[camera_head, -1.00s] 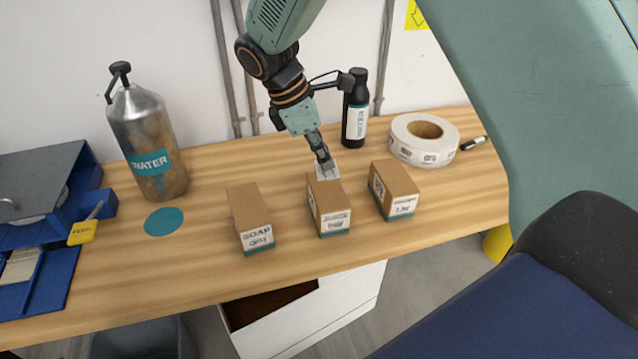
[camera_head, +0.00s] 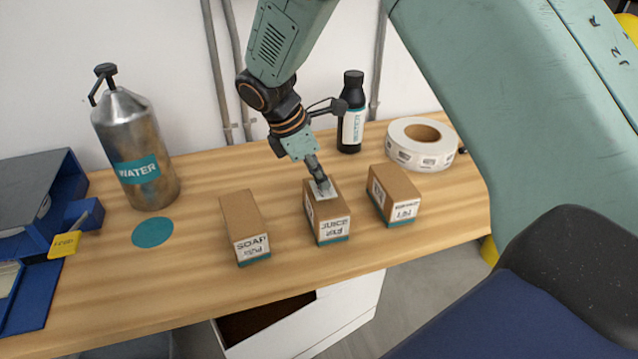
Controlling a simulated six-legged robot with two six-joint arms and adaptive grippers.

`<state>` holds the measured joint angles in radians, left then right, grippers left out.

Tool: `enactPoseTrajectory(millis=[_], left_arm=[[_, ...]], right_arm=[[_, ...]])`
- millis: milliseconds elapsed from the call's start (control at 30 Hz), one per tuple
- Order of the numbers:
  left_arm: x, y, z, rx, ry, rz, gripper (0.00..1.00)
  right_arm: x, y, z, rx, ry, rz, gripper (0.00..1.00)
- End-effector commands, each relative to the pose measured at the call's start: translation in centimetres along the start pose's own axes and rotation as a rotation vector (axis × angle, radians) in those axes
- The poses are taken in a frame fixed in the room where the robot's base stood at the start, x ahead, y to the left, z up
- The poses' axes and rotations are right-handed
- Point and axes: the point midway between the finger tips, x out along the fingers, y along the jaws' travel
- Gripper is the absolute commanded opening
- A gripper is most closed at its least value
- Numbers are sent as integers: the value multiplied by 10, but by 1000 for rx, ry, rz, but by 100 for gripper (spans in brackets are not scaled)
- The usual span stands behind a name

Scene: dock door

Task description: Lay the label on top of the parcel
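Three brown boxes stand in a row on the wooden bench: one marked SOAP (camera_head: 241,222), a middle one marked JUICE (camera_head: 341,209) and a right one (camera_head: 399,190) whose print is hard to read. I cannot tell from the print which is the parcel. My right gripper (camera_head: 320,185) points down at the middle box with its fingers together. A small white label (camera_head: 327,192) is at its fingertips, at the top face of the middle box. I cannot tell whether the label touches the cardboard. My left gripper is not in view.
A metal WATER bottle (camera_head: 135,145) and a teal disc (camera_head: 152,232) are at left, beside a blue tray (camera_head: 35,290). A black bottle (camera_head: 351,110) and a label roll (camera_head: 440,157) stand behind the boxes. The bench front is clear.

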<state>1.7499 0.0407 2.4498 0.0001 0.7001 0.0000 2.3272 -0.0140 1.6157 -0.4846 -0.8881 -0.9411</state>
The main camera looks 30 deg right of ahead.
Motion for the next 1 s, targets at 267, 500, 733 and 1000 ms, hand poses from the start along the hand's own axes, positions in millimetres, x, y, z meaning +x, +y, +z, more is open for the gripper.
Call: enactPoseTrajectory(millis=[267,500,733,1000], left_arm=[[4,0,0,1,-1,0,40],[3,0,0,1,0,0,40],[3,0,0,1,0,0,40],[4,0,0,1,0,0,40]], right_arm=[[12,2,-5,1,1,0,0],[14,2,-6,0,1,0,8],[14,2,-6,1,1,0,27],[14,2,-6,1,0,0,28]])
